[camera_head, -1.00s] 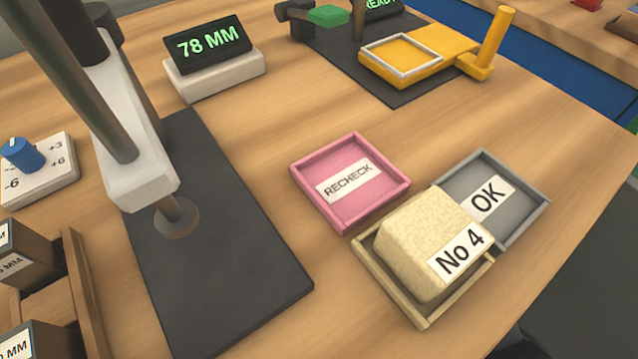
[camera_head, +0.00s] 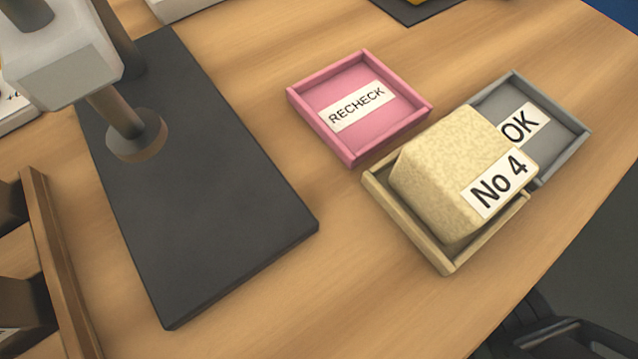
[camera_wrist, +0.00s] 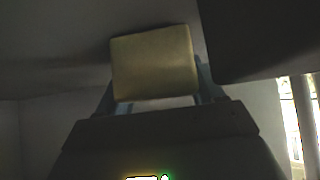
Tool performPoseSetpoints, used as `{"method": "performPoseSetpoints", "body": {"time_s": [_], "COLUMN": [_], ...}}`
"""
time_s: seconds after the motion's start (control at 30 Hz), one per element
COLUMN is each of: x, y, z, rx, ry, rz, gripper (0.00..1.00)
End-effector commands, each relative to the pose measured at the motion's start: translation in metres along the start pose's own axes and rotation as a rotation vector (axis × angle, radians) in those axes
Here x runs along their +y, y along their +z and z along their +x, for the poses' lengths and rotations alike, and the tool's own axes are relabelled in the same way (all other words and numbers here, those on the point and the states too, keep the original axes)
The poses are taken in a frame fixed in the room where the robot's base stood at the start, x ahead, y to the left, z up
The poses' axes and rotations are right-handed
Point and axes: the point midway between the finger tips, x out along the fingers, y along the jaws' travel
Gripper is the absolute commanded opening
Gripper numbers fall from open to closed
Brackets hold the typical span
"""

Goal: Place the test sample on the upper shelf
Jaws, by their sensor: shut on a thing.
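My gripper (camera_wrist: 156,92) shows in the wrist view, with a blue-grey finger at each side of a pale yellow block (camera_wrist: 152,60). It is shut on this block, which carries no label on the face I see. I cannot tell whether this block is the test sample. A cream foam block marked "No 4" (camera_head: 450,165) sits tilted in a small wooden tray (camera_head: 432,258) in the head view. My gripper does not show in the head view. I see no shelf that I can make out as the upper one.
A pink "RECHECK" tray (camera_head: 350,140) and a grey "OK" tray (camera_head: 570,150) stand beside the wooden tray. A black base plate (camera_head: 215,210) with a pale press-like device (camera_head: 65,75) is at left. A dark slab (camera_wrist: 265,40) fills the wrist view's upper right.

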Motion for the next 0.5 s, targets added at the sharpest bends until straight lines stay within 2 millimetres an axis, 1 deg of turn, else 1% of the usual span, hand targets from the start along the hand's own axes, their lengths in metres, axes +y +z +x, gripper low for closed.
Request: {"method": "performPoseSetpoints", "body": {"time_s": [0.27,0.3,0.5], "x": [0.0003,0.0004,0.0003], "y": [0.0013,0.001,0.0006], "z": [0.0012,0.0008,0.0004], "rx": [0.0,0.0,0.0], "ry": [0.001,0.001,0.001], "rz": [0.0,-0.001,0.0], "gripper": [0.33,0.69,0.89]}}
